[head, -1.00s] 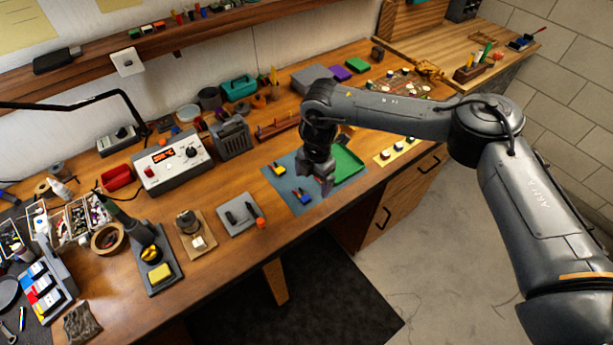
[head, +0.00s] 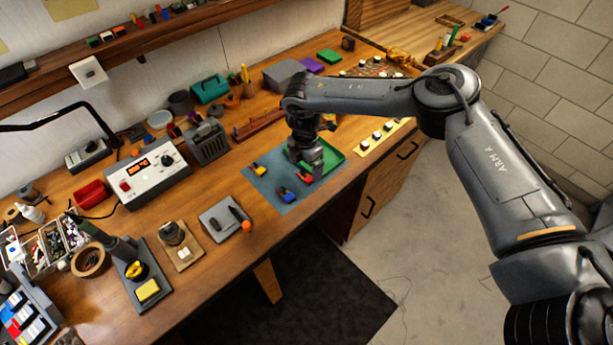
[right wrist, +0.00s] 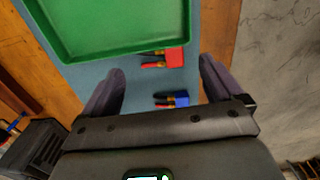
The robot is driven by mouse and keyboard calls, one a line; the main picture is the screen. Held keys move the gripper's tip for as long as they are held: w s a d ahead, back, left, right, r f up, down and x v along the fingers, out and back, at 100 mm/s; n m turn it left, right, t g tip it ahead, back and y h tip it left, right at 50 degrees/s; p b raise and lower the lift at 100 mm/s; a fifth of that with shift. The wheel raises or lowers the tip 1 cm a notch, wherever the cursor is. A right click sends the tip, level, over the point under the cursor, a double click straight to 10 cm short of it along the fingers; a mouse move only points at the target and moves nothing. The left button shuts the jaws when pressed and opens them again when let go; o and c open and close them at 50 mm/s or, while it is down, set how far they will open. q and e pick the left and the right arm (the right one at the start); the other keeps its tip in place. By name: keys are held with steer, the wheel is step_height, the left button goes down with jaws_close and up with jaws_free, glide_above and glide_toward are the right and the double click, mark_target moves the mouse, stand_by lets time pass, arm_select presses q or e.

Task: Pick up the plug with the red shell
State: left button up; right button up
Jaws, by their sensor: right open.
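The plug with the red shell (head: 306,178) lies on the blue-grey mat (head: 262,188), close to the green tray (head: 332,163). It also shows in the right wrist view (right wrist: 174,56), with dark and red leads at its left end. My right gripper (head: 314,178) is above the mat, at the red plug. In the right wrist view its two fingers (right wrist: 163,68) are open and apart, with the red plug near the tips and nothing held. A plug with a blue shell (right wrist: 181,98) lies beside the red one. My left gripper is not in view.
A yellow-shelled plug (head: 258,169) lies farther left on the mat. The green tray's raised rim (right wrist: 130,52) is near the red plug. A grey pad with tools (head: 224,218) is to the left, and the bench's front edge is close.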

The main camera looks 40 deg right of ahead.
mark_target(306, 176)
steer(key=shift+s+f, duration=0.1)
steer(key=shift+f, duration=1.75)
steer(key=c, duration=1.1)
steer(key=shift+r, duration=0.2)
